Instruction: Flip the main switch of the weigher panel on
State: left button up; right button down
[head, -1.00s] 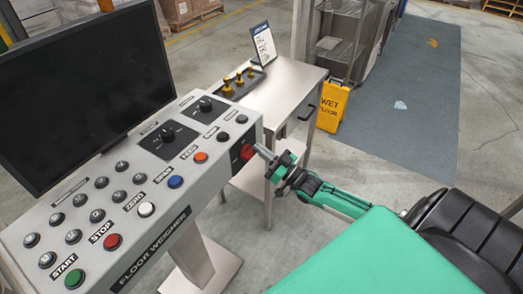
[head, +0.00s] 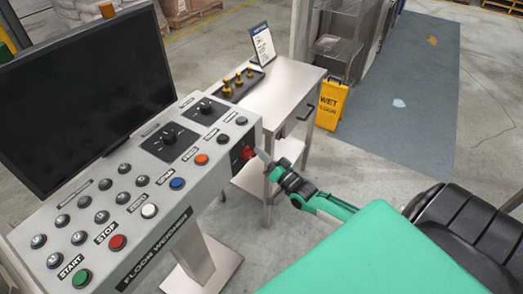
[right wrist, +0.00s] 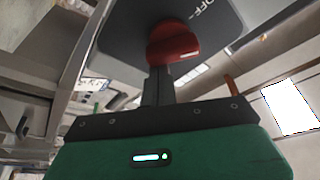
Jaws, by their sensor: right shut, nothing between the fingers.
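The weigher panel (head: 195,160) is a grey sloped console at the left of the head view. Its main switch (head: 249,153) is a red handle on a dark plate on the console's right end face. In the right wrist view the red switch (right wrist: 173,42) sits on the dark plate (right wrist: 120,25), where "OFF" is lettered. My right gripper (head: 262,157) is shut and empty, its tips right at the red handle. In the right wrist view its fingers (right wrist: 157,88) end just under the handle; whether they touch cannot be told. My left gripper is not in view.
A black screen (head: 80,95) stands on the console, with several push buttons and knobs before it.

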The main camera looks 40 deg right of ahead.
jog(key=m, duration=0.2)
jog(key=m+h+p, duration=0.1)
jog(key=m, duration=0.1)
jog(key=f+m+g+h+p, duration=0.1)
jog(key=m, duration=0.1)
jog(key=shift+a+m, duration=0.15)
jog(key=shift+m, duration=0.15)
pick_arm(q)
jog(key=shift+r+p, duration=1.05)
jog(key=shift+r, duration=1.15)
pick_arm(e)
jog(key=shift+s+a+f+m+g+h, duration=0.15)
jog(key=shift+m+g, duration=0.1)
jog(key=shift+m, duration=0.5)
jog(key=shift+w+f+m+g+h, duration=0.15)
jog(key=shift+m+g, duration=0.15)
jog(key=shift+m, duration=0.5)
jog(key=shift+s+a+f+m+g, duration=0.15)
jog(key=shift+m+g, duration=0.1)
jog(key=shift+m, duration=0.5)
jog(key=shift+d, duration=0.1)
